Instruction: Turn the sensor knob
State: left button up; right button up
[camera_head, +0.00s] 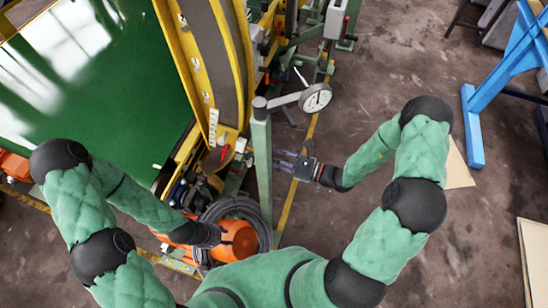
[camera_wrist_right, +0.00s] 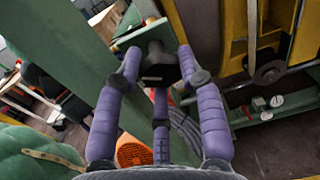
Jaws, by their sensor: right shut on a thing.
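The sensor knob (camera_wrist_right: 157,64) is black and sits on a green bracket plate (camera_wrist_right: 143,36) in the right wrist view. My right gripper (camera_wrist_right: 160,66) has its purple fingers closed around the knob, with a fingertip on each side. In the head view the right gripper (camera_head: 283,161) reaches in from the right beside an upright green post (camera_head: 263,165); I cannot make out the knob there. My left gripper (camera_head: 210,235) is a dark shape low in the head view, in front of an orange object; its fingers are too unclear to read.
A yellow machine frame (camera_head: 185,60) with a green sheet (camera_head: 100,80) fills the left. Coiled black cable (camera_head: 262,215) lies by the post. A blue stand (camera_head: 475,120) is at the right; brown floor lies between.

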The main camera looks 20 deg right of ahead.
pick_arm(q)
notch_tip(320, 180, up, 2)
jog(key=shift+r+p, duration=0.25)
jog(key=shift+p, duration=0.9)
jog(key=shift+r+p, duration=1.7)
pick_arm(e)
jog(key=shift+f+m+g+y, duration=0.15)
jog(key=shift+m+g+y, duration=0.55)
jog(key=shift+m, duration=1.25)
jog(key=shift+f+m+g+y, duration=0.1)
jog(key=shift+m+g+y, duration=0.55)
jog(key=shift+m, duration=1.3)
jog(key=o, duration=1.1)
jog(key=shift+o, duration=0.2)
jog(key=shift+r, duration=0.1)
jog(key=v, duration=0.8)
jog(key=shift+w, duration=0.15)
